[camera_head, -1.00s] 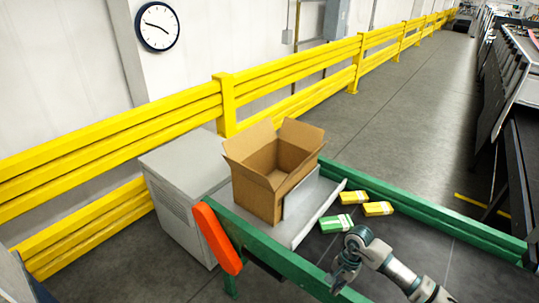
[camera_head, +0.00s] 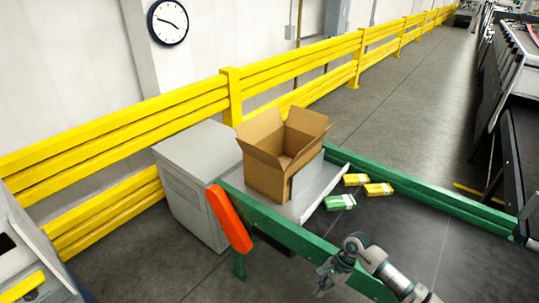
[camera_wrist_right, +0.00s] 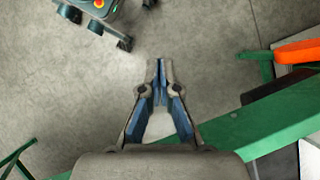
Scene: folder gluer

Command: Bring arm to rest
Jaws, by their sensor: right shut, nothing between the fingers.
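My right gripper (camera_head: 329,275) is at the bottom of the head view, over the near green rail, with its arm coming in from the lower right. The right wrist view shows its fingers (camera_wrist_right: 158,68) closed together and empty, pointing over bare grey floor. The green rail (camera_wrist_right: 272,118) crosses below and to the right in that view. My left gripper does not show in the head view.
An open cardboard box (camera_head: 268,166) stands on a metal plate at the green-railed table's left end. Several yellow and green packs (camera_head: 340,202) lie right of it. An orange piece (camera_head: 230,219) sits on the near rail. A grey cabinet (camera_head: 190,175) and yellow barrier stand behind.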

